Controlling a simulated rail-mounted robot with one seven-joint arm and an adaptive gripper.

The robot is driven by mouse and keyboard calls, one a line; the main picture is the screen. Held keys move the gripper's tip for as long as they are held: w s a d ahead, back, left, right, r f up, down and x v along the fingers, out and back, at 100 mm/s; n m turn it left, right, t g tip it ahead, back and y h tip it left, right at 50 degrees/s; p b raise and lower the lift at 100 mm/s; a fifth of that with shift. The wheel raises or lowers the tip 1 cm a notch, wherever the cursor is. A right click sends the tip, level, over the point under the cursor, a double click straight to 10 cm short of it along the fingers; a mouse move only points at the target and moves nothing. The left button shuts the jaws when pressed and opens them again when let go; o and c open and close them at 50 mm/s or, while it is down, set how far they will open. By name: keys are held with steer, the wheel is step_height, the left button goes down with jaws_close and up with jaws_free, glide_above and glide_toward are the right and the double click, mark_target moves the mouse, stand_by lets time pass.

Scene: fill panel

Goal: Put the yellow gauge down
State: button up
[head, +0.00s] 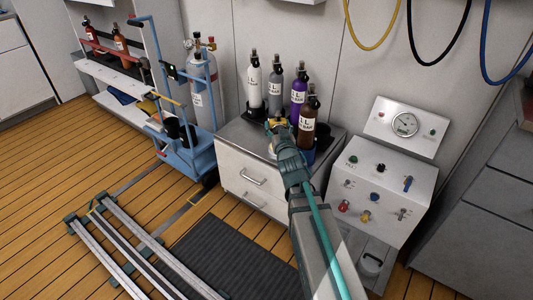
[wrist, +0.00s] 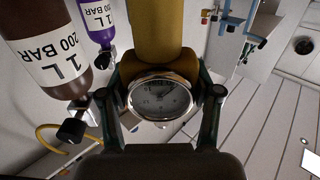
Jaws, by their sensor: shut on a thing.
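The yellow gauge (wrist: 155,40) is between the fingers of my gripper (wrist: 162,105). In the wrist view its round pale dial with a shiny rim faces the camera, and its yellow body extends away behind the dial. In the head view a small yellow part of the gauge (head: 272,122) shows at the tip of my gripper (head: 277,128), over the top of the grey cabinet (head: 236,130). My gripper is shut on the gauge. The underside of the gauge is hidden, so I cannot tell whether it touches the cabinet top.
Several bottles stand close behind and right of my gripper: white (head: 254,85), grey (head: 275,88), purple (head: 298,92) and brown (head: 308,120). A white control panel (head: 380,185) stands to the right. A blue trolley (head: 185,135) with a grey cylinder stands left. The cabinet top's front-left is clear.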

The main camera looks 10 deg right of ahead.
steer(key=shift+w+f+b, duration=0.25)
steer(key=shift+f+b, duration=0.2)
steer(key=shift+f, duration=0.3)
steer(key=shift+w+a+f+b, duration=0.7)
steer(key=shift+w+f+b, duration=0.15)
steer(key=shift+w+f, duration=1.25)
steer(key=shift+w+a+f+b, duration=0.75)
steer(key=shift+w+f+b, duration=0.15)
steer(key=shift+w+f, duration=1.2)
steer(key=shift+w+a+f+b, duration=0.7)
steer(key=shift+w+f+b, duration=0.15)
steer(key=shift+w+f, duration=1.25)
steer(key=shift+w, duration=0.1)
steer(key=o, duration=1.3)
steer(key=shift+f, duration=0.1)
steer(key=shift+o, duration=0.2)
